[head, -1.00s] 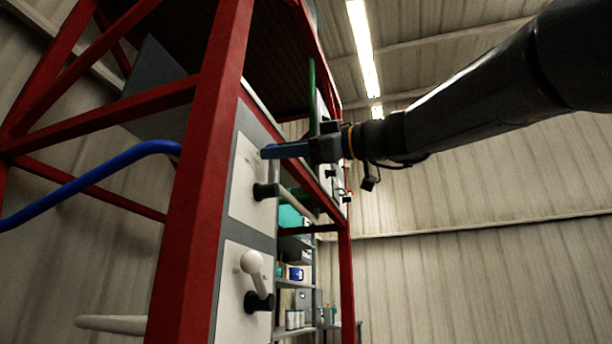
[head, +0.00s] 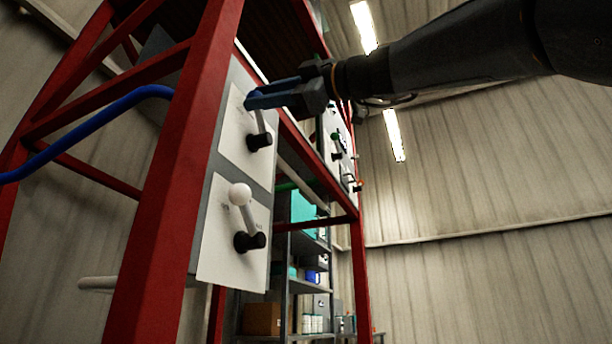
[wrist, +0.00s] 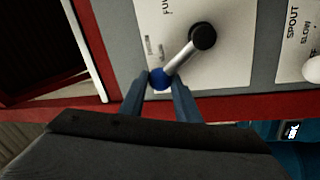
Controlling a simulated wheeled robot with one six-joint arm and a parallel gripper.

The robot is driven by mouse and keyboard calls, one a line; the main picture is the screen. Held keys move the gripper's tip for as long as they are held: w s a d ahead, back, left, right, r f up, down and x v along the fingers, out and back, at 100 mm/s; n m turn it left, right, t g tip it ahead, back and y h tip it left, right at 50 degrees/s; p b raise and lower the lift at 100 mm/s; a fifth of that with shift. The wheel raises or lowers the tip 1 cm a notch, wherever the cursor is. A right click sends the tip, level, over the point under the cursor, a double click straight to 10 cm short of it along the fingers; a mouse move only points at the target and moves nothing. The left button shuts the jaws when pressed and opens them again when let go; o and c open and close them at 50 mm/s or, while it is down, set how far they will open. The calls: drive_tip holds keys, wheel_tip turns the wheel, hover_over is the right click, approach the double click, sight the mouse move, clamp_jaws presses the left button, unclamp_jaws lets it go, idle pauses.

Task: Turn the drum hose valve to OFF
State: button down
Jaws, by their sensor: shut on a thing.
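The valve on the upper white panel (head: 235,145) has a black hub (head: 259,141) and a pale lever (head: 260,121) that rises from it. In the wrist view the lever (wrist: 180,59) runs from the black hub (wrist: 203,36) to a blue knob (wrist: 160,79). My gripper (head: 250,101) is shut on this knob, with one blue finger on each side. In the head view the fingers hide the knob. The panel lettering is only partly legible, with "FU" showing in the wrist view. A blue hose (head: 80,133) runs behind the red post towards this panel.
Just below is a second panel (head: 222,262) with a white-knobbed lever (head: 241,196), labelled "SPOUT" in the wrist view. A red post (head: 178,180) stands left of the panels. Shelves (head: 305,285) stand beyond. The space right of the frame is open.

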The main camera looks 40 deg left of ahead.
drive_tip(key=shift+s+d+f+n+b, duration=0.1)
drive_tip(key=shift+s+f+n+b, duration=0.15)
drive_tip(key=shift+n+b, duration=0.3)
drive_tip(key=shift+s+f+n+b, duration=0.1)
drive_tip(key=shift+f+n+b, duration=0.15)
drive_tip(key=shift+n+b, duration=0.25)
drive_tip(key=shift+s+g, duration=0.1)
drive_tip(key=shift+g, duration=0.2)
drive_tip(key=c, duration=1.4)
unclamp_jaws()
drive_tip(key=shift+o, duration=0.2)
drive_tip(key=shift+d, duration=0.15)
drive_tip(key=b+v, duration=0.3)
drive_tip(key=v, duration=0.4)
drive_tip(key=shift+d, duration=0.3)
drive_tip(key=shift+f, duration=0.1)
